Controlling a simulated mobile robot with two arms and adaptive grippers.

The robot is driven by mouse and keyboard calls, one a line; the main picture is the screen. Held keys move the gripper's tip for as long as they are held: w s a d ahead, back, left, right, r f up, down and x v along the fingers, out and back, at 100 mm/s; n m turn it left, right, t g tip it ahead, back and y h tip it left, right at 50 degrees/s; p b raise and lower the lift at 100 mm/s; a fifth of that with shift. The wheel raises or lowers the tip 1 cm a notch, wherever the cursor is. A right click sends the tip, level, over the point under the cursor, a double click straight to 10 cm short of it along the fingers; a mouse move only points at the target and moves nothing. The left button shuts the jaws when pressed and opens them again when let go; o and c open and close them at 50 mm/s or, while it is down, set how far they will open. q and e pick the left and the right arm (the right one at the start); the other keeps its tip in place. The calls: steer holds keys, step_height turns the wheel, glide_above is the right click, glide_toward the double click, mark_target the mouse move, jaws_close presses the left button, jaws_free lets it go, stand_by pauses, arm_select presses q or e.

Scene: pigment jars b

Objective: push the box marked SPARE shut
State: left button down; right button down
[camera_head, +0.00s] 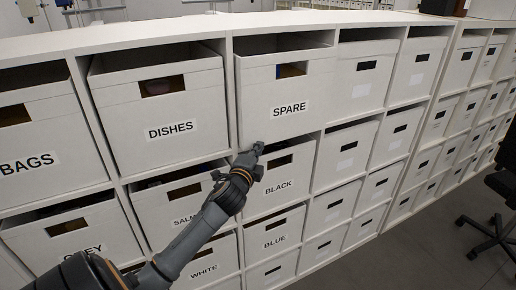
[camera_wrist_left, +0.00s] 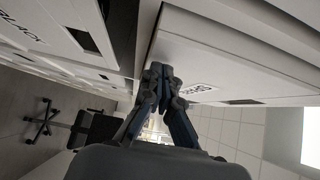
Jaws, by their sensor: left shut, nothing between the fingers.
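The white box marked SPARE (camera_head: 310,90) sits in the top row of the shelf, right of the DISHES box. My left gripper (camera_head: 257,149) is shut and empty at the lower left corner of the SPARE front, above the BLACK box. In the left wrist view the shut fingertips (camera_wrist_left: 160,72) lie near the SPARE box's lower edge (camera_wrist_left: 225,62); I cannot tell if they touch. My right gripper is not in view.
Neighbouring boxes are DISHES (camera_head: 155,105) to the left and BLACK (camera_head: 275,182) below. BAGS (camera_head: 45,135) is at far left. Unlabelled boxes fill the shelf to the right. Open floor (camera_head: 400,255) and a dark office chair (camera_head: 497,215) are at right.

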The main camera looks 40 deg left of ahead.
mark_target(250, 144)
arm_select(q)
steer(key=a, duration=0.1)
steer(key=w+a, duration=0.1)
steer(key=a, duration=0.2)
steer(key=shift+w+r, duration=0.1)
steer(key=shift+w, duration=0.2)
steer(key=shift+r, duration=0.1)
